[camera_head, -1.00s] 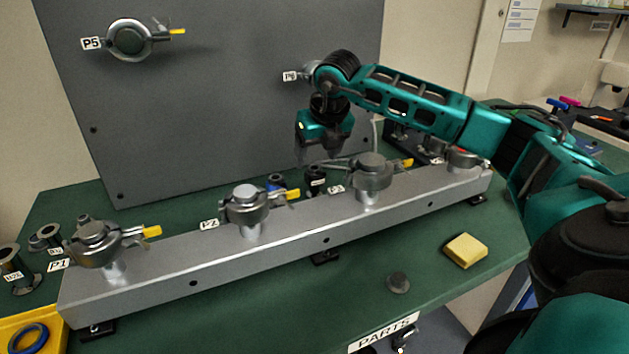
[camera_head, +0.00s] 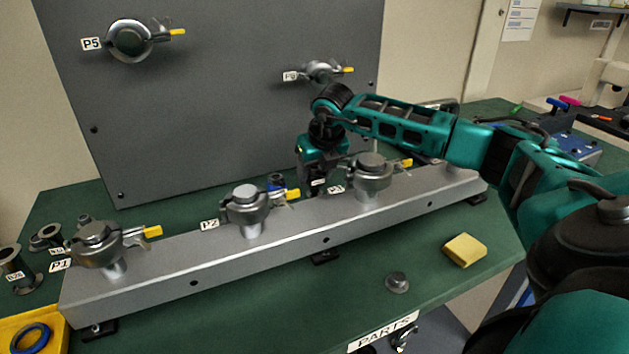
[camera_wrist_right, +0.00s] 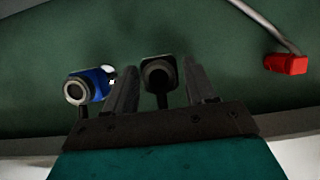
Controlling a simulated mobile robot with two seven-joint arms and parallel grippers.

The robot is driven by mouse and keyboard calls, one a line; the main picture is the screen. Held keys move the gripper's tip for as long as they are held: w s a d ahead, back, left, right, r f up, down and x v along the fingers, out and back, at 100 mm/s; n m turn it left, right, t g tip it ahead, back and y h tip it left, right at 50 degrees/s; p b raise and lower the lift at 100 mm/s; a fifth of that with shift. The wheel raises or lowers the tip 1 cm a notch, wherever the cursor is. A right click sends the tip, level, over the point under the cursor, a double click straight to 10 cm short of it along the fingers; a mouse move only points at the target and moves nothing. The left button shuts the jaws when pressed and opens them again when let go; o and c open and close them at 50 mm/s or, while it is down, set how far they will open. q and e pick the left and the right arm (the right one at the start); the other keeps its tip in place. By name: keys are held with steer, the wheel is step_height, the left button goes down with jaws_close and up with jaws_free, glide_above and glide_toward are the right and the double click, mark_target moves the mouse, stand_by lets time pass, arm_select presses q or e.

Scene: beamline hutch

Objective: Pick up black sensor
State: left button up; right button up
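The black sensor (camera_wrist_right: 158,75) stands on the green bench behind the metal rail, with a round open end facing the right wrist camera. My right gripper (camera_wrist_right: 155,80) is open, with one finger on each side of the sensor; I cannot tell whether they touch it. In the head view the right gripper (camera_head: 318,182) is low behind the rail, between P2 and P3. It hides most of the sensor there, and only a small dark part with a white label (camera_head: 319,182) shows. My left gripper is not in view.
A blue sensor (camera_wrist_right: 88,86) stands close to the left finger, and also shows in the head view (camera_head: 276,181). A red part (camera_wrist_right: 286,64) with a cable lies to the right. The metal rail (camera_head: 290,235) with several clamped ports runs in front. A yellow block (camera_head: 464,250) lies at the front.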

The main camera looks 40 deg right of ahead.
steer(key=c, duration=0.9)
steer(key=shift+o, duration=0.2)
steer(key=shift+r, duration=0.1)
